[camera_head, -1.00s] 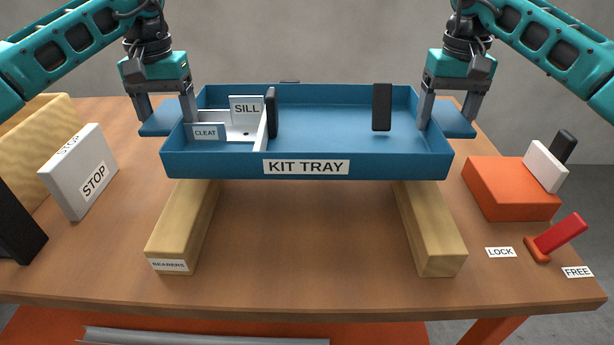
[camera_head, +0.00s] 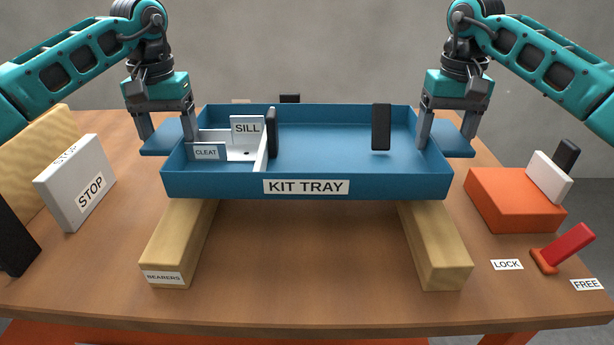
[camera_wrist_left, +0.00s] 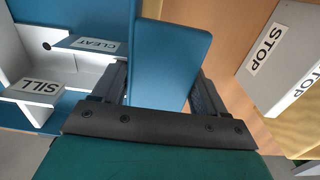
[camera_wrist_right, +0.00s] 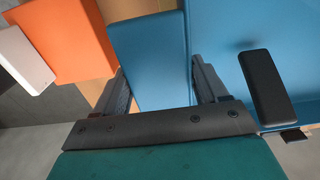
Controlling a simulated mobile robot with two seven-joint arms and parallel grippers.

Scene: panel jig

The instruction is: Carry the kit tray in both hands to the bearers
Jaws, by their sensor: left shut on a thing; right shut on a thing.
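The blue kit tray (camera_head: 215,187) is level in the head view, its front wall above the two wooden bearers (camera_head: 178,240) (camera_head: 435,245). I cannot tell whether it touches them. My left gripper (camera_head: 168,138) is shut on the tray's left side tab, which also shows between the fingers in the left wrist view (camera_wrist_left: 170,60). My right gripper (camera_head: 447,138) is shut on the right side tab, seen in the right wrist view (camera_wrist_right: 150,60). In the tray's left part are a white SILL piece (camera_head: 247,127) and a CLEAT piece (camera_head: 208,151).
A white STOP block (camera_head: 75,185) stands on the table at the left. An orange block (camera_head: 510,200) with a white piece (camera_head: 548,178) is at the right. A red lever (camera_head: 568,243) lies between the LOCK and FREE labels. The table (camera_head: 305,260) is bare between the bearers.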

